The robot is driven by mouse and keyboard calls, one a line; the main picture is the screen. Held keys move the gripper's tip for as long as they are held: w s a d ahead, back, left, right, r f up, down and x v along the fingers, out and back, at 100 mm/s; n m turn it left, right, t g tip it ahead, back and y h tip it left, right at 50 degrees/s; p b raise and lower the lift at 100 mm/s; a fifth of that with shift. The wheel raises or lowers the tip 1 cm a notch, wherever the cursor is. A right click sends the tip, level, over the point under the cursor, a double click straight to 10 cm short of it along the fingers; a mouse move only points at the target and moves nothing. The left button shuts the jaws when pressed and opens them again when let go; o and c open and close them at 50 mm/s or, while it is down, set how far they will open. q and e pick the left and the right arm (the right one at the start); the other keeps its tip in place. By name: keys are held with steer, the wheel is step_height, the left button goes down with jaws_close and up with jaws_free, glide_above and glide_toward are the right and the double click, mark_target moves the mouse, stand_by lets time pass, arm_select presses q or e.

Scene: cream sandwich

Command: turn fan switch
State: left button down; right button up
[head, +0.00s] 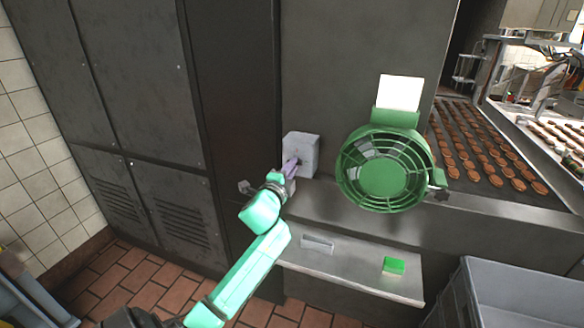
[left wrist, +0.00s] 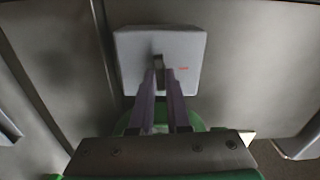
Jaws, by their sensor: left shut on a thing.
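The switch box (head: 301,151) is a pale grey block on the dark metal wall, left of the fan in the head view. In the left wrist view the box (left wrist: 183,50) faces me, with a small dark switch knob (left wrist: 158,62) and a small red mark. My left gripper (head: 292,165) reaches the front of the box. Its two fingers (left wrist: 159,82) are shut on the knob, one on each side. The green round fan (head: 383,170) stands to the right on the ledge, with a white panel above it. My right gripper is not in view.
A metal shelf (head: 350,269) below holds a green block (head: 393,265) and a grey bar-shaped piece (head: 317,242). A grey bin (head: 500,290) stands at lower right. A conveyor (head: 490,160) with rows of brown cookies lies at right. Tall dark cabinets (head: 140,80) stand at left.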

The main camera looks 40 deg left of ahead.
arm_select(q)
steer(key=shift+f+n+p, duration=0.1)
steer(key=shift+n+p, duration=2.85)
steer(key=shift+n, duration=5.55)
steer(key=c, duration=0.9)
jaws_free()
steer(key=b+v, duration=0.3)
steer(key=v, duration=1.1)
steer(key=shift+s+d, duration=0.1)
steer(key=shift+s, duration=0.2)
